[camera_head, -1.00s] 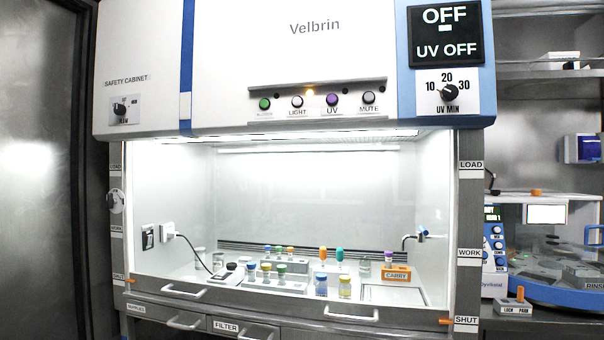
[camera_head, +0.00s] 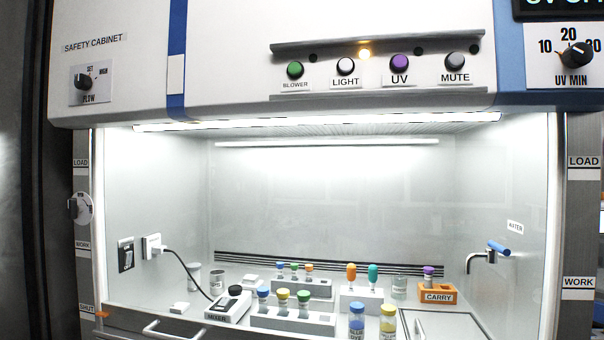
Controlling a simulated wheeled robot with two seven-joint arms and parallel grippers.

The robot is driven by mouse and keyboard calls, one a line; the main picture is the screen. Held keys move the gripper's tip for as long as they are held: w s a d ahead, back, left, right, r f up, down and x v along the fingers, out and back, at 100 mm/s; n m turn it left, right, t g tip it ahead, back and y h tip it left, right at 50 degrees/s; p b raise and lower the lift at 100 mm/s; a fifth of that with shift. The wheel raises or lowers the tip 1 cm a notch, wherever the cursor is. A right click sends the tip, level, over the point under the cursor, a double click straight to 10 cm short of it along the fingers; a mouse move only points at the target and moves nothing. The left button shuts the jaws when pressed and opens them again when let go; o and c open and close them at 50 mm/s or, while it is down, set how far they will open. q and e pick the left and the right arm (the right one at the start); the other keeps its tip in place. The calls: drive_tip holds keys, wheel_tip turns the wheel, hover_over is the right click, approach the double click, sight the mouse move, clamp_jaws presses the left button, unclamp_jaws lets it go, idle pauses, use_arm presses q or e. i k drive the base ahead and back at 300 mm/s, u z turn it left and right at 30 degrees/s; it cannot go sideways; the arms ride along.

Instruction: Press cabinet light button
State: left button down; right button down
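The safety cabinet's button row runs along the front panel above the opening in the head view. The LIGHT button (camera_head: 346,67) is a whitish round knob with a dark rim, above its LIGHT label. To its left is the green BLOWER button (camera_head: 295,70); to its right are the purple UV button (camera_head: 399,64) and the grey MUTE button (camera_head: 455,62). A small amber lamp (camera_head: 364,53) glows just above and right of the LIGHT button. The cabinet interior is brightly lit by a tube (camera_head: 326,143). Neither of my grippers shows.
Below the panel, the cabinet opening holds racks of capped vials (camera_head: 292,320), a mixer (camera_head: 229,306), an orange CARRY holder (camera_head: 437,294) and a tap (camera_head: 482,258). The UV MIN dial (camera_head: 577,56) is at the upper right. The space before the panel looks clear.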

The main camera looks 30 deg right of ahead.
sight(345, 64)
drive_tip(key=z, duration=0.55)
drive_tip(key=i, duration=0.95)
drive_tip(key=z, duration=0.8)
drive_tip(key=k, duration=1.2)
drive_tip(key=z, duration=0.35)
drive_tip(key=i, duration=0.8)
drive_tip(key=u, duration=0.3)
